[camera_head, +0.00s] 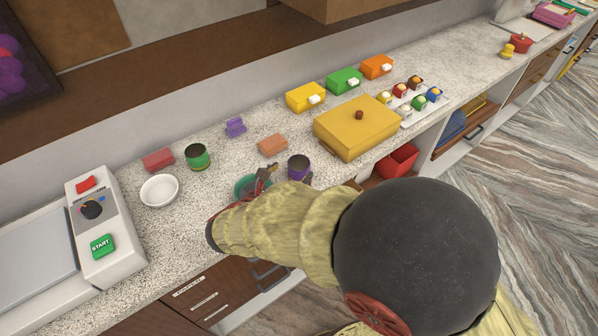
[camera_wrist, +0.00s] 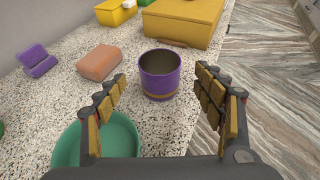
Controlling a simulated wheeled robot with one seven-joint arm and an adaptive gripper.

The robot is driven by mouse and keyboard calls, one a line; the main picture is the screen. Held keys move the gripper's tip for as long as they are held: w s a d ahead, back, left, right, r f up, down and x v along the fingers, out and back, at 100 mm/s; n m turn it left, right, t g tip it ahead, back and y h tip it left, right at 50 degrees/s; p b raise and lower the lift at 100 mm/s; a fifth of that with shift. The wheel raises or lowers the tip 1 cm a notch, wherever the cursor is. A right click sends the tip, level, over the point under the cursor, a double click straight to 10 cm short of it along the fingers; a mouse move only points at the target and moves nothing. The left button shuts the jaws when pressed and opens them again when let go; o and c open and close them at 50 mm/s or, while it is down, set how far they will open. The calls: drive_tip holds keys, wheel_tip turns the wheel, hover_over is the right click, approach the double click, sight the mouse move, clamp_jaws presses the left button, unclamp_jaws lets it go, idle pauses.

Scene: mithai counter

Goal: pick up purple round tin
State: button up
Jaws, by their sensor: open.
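The purple round tin (camera_wrist: 160,76) stands upright on the speckled counter, open at the top, with a gold band near its base. It also shows in the head view (camera_head: 299,168), just beyond my arm's end. My gripper (camera_wrist: 163,84) is open and empty in the wrist view, its two padded fingers apart, with the tin ahead between them and not visibly touched. In the head view my gripper (camera_head: 262,176) is partly hidden by my arm, over the counter beside the tin.
A green bowl (camera_wrist: 122,138) lies under my left finger. An orange-brown block (camera_wrist: 100,62) and purple block (camera_wrist: 38,60) sit left of the tin. A large yellow box (camera_head: 357,132) stands behind it. The counter's front edge is close on the tin's right in the wrist view.

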sight(303, 161)
drive_tip(key=b+x, duration=0.2)
drive_tip(key=x, duration=0.4)
drive_tip(key=shift+r+b, duration=0.2)
drive_tip(key=shift+b, duration=0.1)
drive_tip(key=shift+c, duration=1.3)
drive_tip(key=c, duration=1.1)
